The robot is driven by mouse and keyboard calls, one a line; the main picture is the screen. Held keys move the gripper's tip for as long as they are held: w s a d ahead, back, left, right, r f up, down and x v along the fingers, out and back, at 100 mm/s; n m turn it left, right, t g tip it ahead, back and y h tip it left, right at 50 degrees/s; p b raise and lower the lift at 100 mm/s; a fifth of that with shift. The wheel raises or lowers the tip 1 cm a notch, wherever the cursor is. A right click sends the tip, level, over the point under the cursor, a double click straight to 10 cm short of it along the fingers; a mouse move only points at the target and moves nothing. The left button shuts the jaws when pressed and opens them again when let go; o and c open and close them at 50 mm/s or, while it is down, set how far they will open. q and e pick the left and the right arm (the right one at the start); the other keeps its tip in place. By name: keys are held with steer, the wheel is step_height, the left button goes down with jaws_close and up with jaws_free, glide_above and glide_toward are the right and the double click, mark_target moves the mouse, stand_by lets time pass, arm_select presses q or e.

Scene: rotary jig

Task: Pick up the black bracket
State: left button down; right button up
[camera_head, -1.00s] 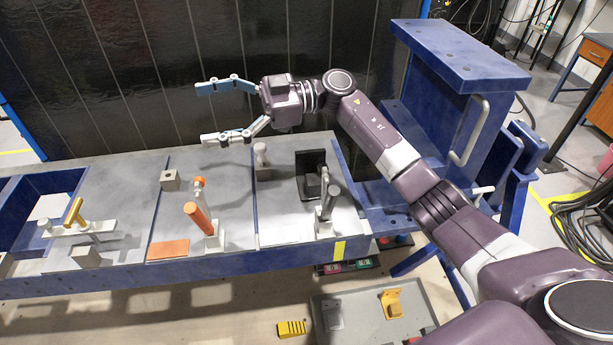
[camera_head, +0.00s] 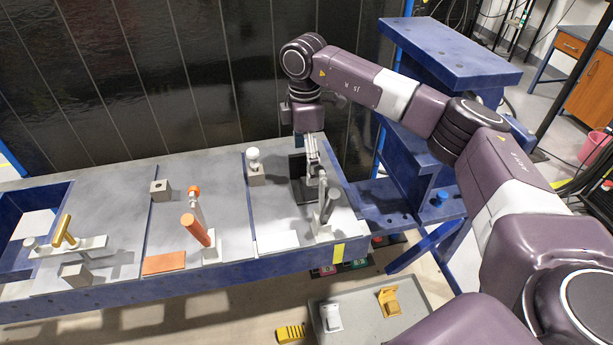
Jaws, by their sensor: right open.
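The black bracket (camera_head: 297,168) stands on the right section of the workbench, behind a clamp with a grey handle (camera_head: 331,205). My right gripper (camera_head: 314,168) points down over the bracket and hides part of it. Its fingers are seen nearly edge-on, open, and overlap the bracket's right side in the picture. I cannot tell whether they touch it. My left gripper is out of view.
A post with a white ball (camera_head: 254,160) stands left of the bracket. An orange-handled clamp (camera_head: 196,229) stands further left. A grey tray (camera_head: 350,332) below holds a white part (camera_head: 331,317) and a yellow bracket (camera_head: 388,301). Dark panels rise behind the bench.

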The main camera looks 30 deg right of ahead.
mark_target(304, 194)
steer(key=f, duration=0.1)
steer(key=f+p, duration=0.1)
steer(key=s+f+p, duration=0.1)
steer(key=f, duration=0.1)
steer(key=shift+d, duration=0.25)
steer(key=shift+w+f, duration=0.15)
steer(key=shift+f, duration=0.15)
steer(key=shift+a, duration=0.1)
steer(key=shift+c, duration=0.6)
steer(key=shift+c, duration=1.4)
steer(key=shift+r, duration=0.1)
steer(key=c, duration=1.3)
steer(key=shift+w, duration=0.1)
